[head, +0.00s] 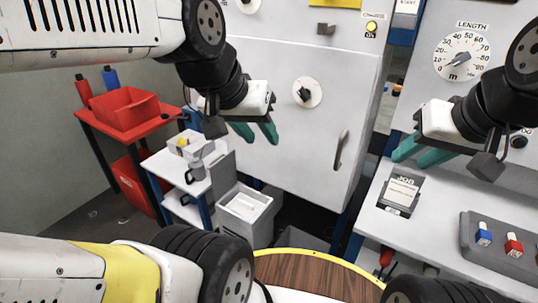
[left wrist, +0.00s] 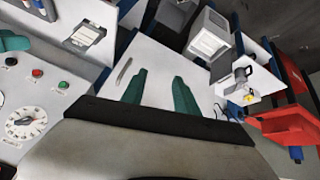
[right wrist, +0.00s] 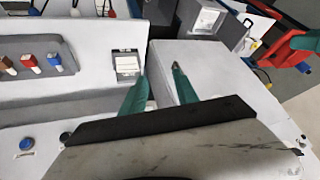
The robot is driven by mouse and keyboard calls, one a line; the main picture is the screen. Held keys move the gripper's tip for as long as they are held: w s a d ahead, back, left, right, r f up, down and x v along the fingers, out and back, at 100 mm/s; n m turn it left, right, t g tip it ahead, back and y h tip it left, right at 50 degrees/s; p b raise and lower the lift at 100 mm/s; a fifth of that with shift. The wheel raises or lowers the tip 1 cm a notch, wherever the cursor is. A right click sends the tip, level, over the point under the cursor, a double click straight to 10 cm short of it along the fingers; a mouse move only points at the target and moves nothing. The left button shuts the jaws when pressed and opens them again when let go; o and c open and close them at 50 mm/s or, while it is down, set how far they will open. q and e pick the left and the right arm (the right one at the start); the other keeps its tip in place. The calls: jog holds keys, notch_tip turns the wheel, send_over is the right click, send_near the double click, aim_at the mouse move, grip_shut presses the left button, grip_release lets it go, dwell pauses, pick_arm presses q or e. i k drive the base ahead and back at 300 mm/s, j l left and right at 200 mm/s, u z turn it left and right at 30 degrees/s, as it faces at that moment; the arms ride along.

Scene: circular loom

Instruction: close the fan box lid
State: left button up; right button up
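A light grey open box (head: 245,214), which looks like the fan box, stands low between the small white table and the large cabinet. Its grey lid (head: 223,174) stands up at the box's left side, and a white piece shows inside. The box also shows in the left wrist view (left wrist: 203,58) and the right wrist view (right wrist: 190,27). My left gripper (head: 257,133) is open and empty in front of the cabinet, above and apart from the box. My right gripper (head: 425,152) is open and empty above the right worktop, far from the box.
A white table (head: 160,166) with a bin and a grey mug stands left of the box. A red trolley (head: 105,127) is farther left. The large cabinet (head: 330,165) with a handle rises at the right. A worktop (head: 440,218) carries a card holder and a tray.

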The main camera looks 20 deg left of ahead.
aim_at(223, 174)
jog(key=i+j+z, duration=0.15)
jog(key=j+z, duration=0.2)
jog(key=j, duration=0.3)
jog(key=i+j+z, duration=0.1)
jog(key=j+z, duration=0.25)
jog(key=j, duration=0.35)
jog(key=j+z, duration=0.35)
jog(key=j, duration=1)
jog(key=k+j, duration=0.1)
jog(key=j, duration=0.6)
jog(key=k+l+u, duration=0.15)
jog(key=u, duration=0.35)
jog(key=k+u, duration=0.3)
jog(key=u, duration=0.2)
